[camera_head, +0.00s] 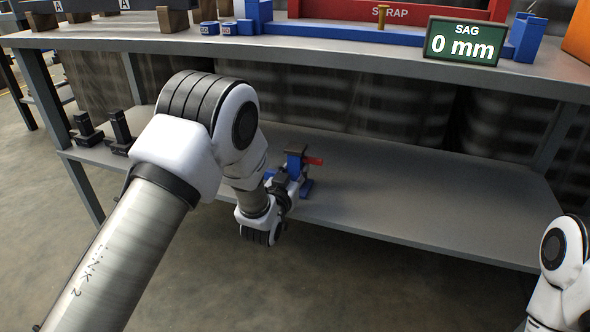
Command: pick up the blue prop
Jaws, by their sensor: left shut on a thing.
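The blue prop (294,163) stands on the lower shelf, with a dark top and a red handle sticking out to the right. My left gripper (286,186) reaches in low at the shelf's front edge and is shut on the blue prop. The wrist and gripper hide part of the prop's body. A blue foot of it shows just right of the gripper, at or close to the shelf surface. My right arm shows only in part at the lower right edge; its gripper is out of view.
The lower shelf (430,210) is bare to the right. Two black clamp-like things (121,130) stand at its left end. Above, the bench top carries a sag display (463,41) reading 0 mm, a red scrap bin (400,12), blue parts and brown blocks. Table legs flank the shelf.

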